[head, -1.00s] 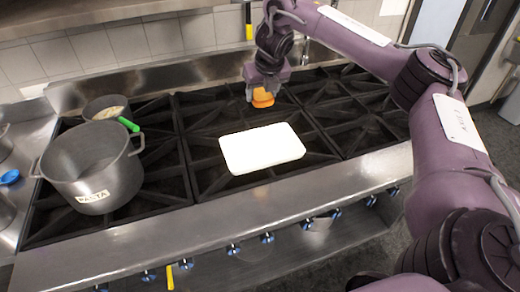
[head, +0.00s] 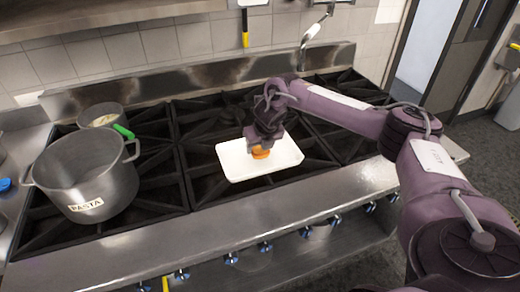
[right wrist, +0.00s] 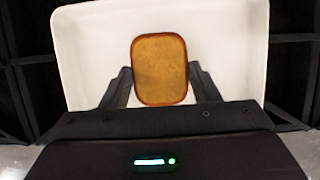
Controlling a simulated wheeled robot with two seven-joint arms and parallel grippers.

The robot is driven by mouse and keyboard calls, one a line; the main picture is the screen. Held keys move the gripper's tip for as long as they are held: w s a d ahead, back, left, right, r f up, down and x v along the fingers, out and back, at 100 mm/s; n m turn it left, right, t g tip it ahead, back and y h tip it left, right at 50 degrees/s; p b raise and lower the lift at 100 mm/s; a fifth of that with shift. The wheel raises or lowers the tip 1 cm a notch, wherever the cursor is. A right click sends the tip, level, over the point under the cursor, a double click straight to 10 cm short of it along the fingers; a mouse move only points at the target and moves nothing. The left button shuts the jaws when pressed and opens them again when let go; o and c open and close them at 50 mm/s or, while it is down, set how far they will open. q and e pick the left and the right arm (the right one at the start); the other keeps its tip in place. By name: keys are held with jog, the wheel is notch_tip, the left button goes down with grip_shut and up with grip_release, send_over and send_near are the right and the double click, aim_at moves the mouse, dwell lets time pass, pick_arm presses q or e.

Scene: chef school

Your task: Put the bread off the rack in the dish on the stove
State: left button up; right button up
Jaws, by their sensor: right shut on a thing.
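The bread (head: 260,153) is a small orange-brown piece held at the fingertips of my right gripper (head: 262,146). The white rectangular dish (head: 289,150) sits on the stove (head: 195,140) grates. In the head view the bread is over the middle of the dish. In the right wrist view the bread (right wrist: 160,69) is between the two dark fingers (right wrist: 160,88), with the white dish (right wrist: 90,40) behind it. I cannot tell whether the bread touches the dish floor. My left gripper and the rack are not in view.
A large metal pot (head: 82,180) labelled PASTA stands at the left of the stove. A smaller pan (head: 103,116) with a green handle is behind it. A faucet (head: 315,30) rises at the back wall. The grates right of the dish are clear.

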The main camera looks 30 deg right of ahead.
notch_tip(320, 180, down, 2)
jog(key=shift+f, duration=0.2)
jog(key=shift+f, duration=0.1)
jog(key=o, duration=1)
jog(key=shift+c, duration=0.2)
jog(key=shift+r, duration=0.25)
jog(key=shift+s+r, duration=0.1)
jog(key=shift+r, duration=0.1)
jog(key=b+v, duration=0.2)
jog(key=v, duration=0.9)
jog(key=shift+r, duration=0.2)
